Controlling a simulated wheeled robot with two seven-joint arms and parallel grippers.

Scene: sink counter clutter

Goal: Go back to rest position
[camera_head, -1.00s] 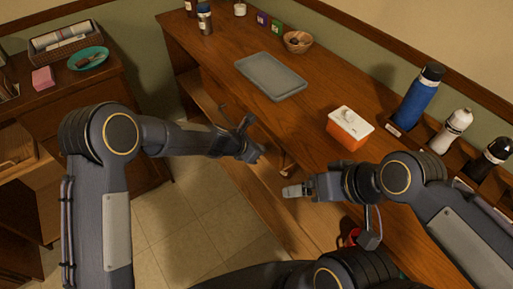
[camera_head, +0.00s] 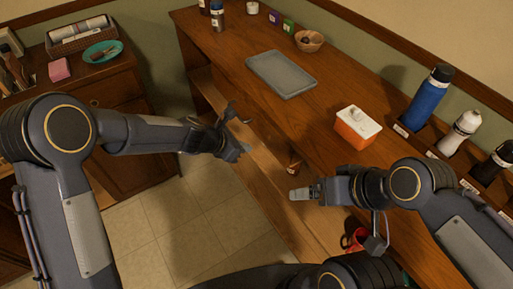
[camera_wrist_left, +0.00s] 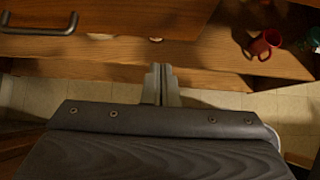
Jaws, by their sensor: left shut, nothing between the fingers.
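My left gripper (camera_head: 240,150) is in front of the long wooden counter, over the gap between counter and floor tiles. In the left wrist view its two fingers (camera_wrist_left: 160,85) are together with nothing between them. My right gripper (camera_head: 298,193) is at the counter's near edge, pointing left. Its fingers show as one grey block, so whether they are open or shut is unclear. No object is seen in it.
The counter holds a grey tray (camera_head: 282,74), an orange-white box (camera_head: 357,128), a wooden bowl (camera_head: 309,41) and a blue bottle (camera_head: 427,98). A red mug (camera_head: 355,240) is below, near my right arm. A side cabinet with a teal plate (camera_head: 102,51) stands left. Floor tiles are clear.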

